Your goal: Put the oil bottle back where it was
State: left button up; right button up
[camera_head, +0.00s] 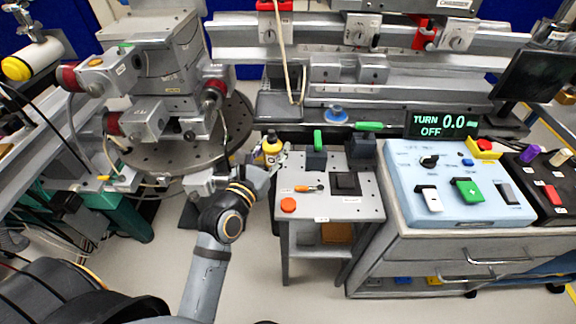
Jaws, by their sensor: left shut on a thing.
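The oil bottle (271,147) is yellow with a dark cap. It stands upright in my left gripper (270,162), which is shut on it. The gripper and bottle are at the left back edge of the small grey table (330,207). I cannot tell whether the bottle's base touches the tabletop, because the gripper hides its lower part. My right gripper does not show.
The blue control panel (455,187) stands to the right. The round stage (160,155) is to the left.

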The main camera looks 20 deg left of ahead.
pick_arm(q)
jog(key=w+f+b, duration=0.1)
jog(key=w+f, duration=0.1)
jog(key=w+f+b, duration=0.1)
jog(key=w+f, duration=0.1)
jog(key=w, duration=0.1)
jog(key=w+d+f, duration=0.1)
jog(key=w+f, duration=0.2)
jog(key=shift+d+b, duration=0.1)
jog(key=shift+b, duration=0.3)
jog(key=f+b, duration=0.2)
jog(key=f, duration=0.1)
jog(key=shift+w+f, duration=0.2)
jog(key=shift+f, duration=0.05)
jog(key=shift+r, duration=0.1)
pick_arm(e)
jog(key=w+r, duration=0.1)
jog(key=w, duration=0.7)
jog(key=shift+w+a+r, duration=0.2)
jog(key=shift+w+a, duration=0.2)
pick_arm(q)
jog(key=o, duration=1)
